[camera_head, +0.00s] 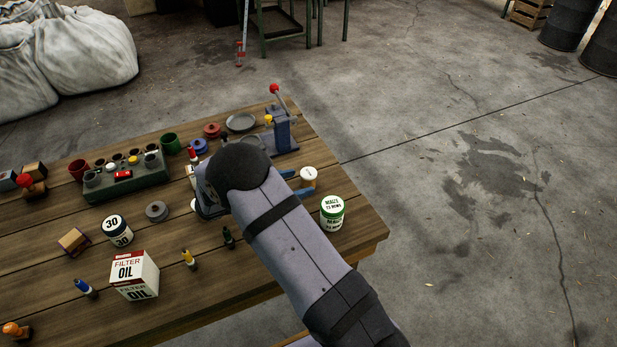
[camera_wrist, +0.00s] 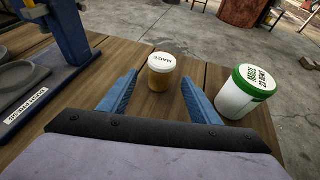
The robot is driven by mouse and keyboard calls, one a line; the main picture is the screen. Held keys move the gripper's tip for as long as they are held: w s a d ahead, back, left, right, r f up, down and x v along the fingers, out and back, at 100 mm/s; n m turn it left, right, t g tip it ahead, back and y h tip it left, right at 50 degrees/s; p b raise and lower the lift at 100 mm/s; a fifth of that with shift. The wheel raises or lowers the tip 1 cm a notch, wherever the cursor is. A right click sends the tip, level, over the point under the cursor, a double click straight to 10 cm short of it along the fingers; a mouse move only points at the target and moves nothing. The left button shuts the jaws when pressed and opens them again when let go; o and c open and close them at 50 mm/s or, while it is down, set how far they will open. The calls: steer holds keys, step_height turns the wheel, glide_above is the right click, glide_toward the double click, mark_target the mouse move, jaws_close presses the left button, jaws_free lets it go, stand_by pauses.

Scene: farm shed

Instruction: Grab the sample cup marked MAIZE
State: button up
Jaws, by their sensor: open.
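The sample cup marked MAIZE (camera_wrist: 161,74) stands upright on the wooden table in the wrist view, with a white lid and a yellow-brown body. In the head view the cup (camera_head: 308,177) stands just right of my gripper's end, near the table's right edge. My gripper (camera_wrist: 160,84) is open in the wrist view. Its two blue fingers point toward the cup, one on either side of its line, and the cup is at or just beyond their tips. Nothing is held. In the head view my arm hides most of the gripper.
A larger white tub with a green lid (camera_wrist: 243,92) stands close right of the right finger; its lid also carries lettering. A blue press (camera_wrist: 68,32) on a dark base stands at left. The table (camera_head: 60,285) holds a FILTER OIL box (camera_head: 134,275) and several jars and small tools.

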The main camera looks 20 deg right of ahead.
mark_target(302, 182)
steer(key=shift+p+x, duration=0.9)
steer(key=shift+x, duration=1.2)
steer(key=shift+w+d+f, duration=0.15)
steer(key=shift+d+f, duration=0.1)
steer(key=shift+d, duration=0.1)
steer(key=c, duration=1.2)
